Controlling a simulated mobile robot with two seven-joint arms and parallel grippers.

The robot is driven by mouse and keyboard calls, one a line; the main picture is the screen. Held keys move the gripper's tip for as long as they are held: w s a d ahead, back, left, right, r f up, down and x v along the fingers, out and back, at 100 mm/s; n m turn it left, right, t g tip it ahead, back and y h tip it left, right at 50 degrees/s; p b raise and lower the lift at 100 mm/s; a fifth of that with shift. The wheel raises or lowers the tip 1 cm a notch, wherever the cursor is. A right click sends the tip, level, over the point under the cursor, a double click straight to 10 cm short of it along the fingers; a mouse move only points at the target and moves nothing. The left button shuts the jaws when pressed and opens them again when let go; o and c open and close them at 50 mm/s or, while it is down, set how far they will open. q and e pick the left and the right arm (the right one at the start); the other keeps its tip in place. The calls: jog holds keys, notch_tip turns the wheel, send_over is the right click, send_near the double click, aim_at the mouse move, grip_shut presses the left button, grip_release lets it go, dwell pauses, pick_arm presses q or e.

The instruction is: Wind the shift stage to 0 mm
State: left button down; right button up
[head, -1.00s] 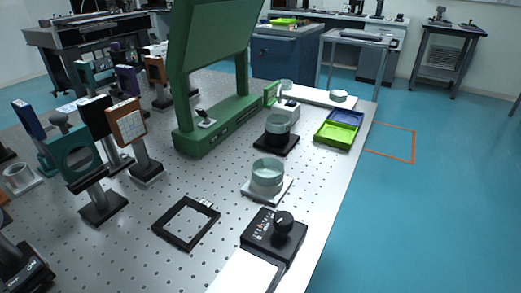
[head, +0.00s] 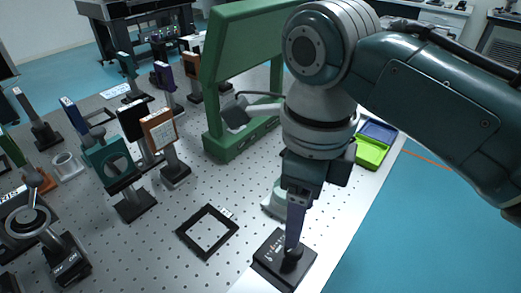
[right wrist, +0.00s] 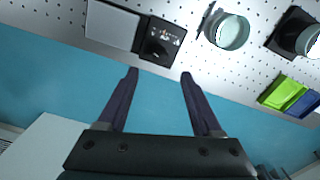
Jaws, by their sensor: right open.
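The shift stage appears to be the black box (head: 272,262) with a round black knob (head: 292,255) on top, at the table's near right edge in the head view. It also shows in the right wrist view (right wrist: 168,34), with small red and white marks on its face; I cannot read a position. My right gripper (right wrist: 159,75) is open and empty, its two dark fingers apart, with the box just past the fingertips. In the head view its finger overlaps the knob; I cannot tell whether they touch. My left gripper is not in view.
A white plate (right wrist: 112,25) adjoins the box. A black square frame (head: 184,235) lies on the perforated table. Mounted optics and a large green frame (head: 215,125) stand beyond.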

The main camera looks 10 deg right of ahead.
notch_tip(320, 180, down, 8)
jog(key=shift+f+b, duration=0.1)
jog(key=shift+b, duration=1)
jog(key=shift+c, duration=0.4)
grip_shut()
